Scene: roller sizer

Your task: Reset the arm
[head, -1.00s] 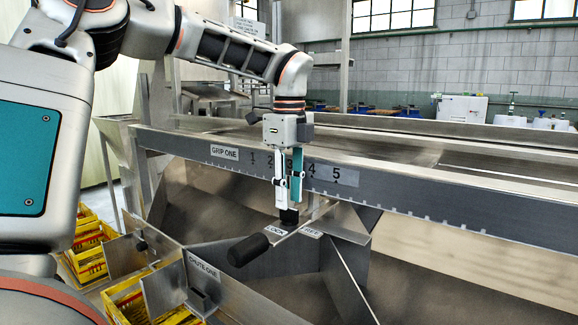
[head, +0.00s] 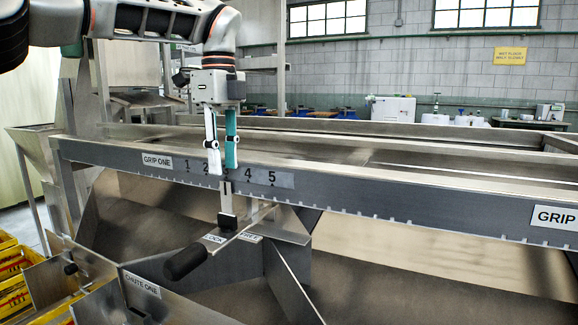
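My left gripper (head: 222,172) points straight down in front of the rail's number scale. Its white and teal fingers stand apart with a narrow gap, and nothing is between them. Below the fingertips is a small upright metal tab (head: 226,201) on a black block (head: 227,222), below about the 3 mark. A lever with a black handle (head: 186,262) extends toward the lower left, beside labels LOCK (head: 214,239) and FREE (head: 250,237). The fingers partly hide the numbers 2 and 3. My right gripper is not in view.
A plate labelled CHUTE ONE (head: 142,284) stands at lower left near yellow crates (head: 14,272). Open air surrounds the gripper above the rail.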

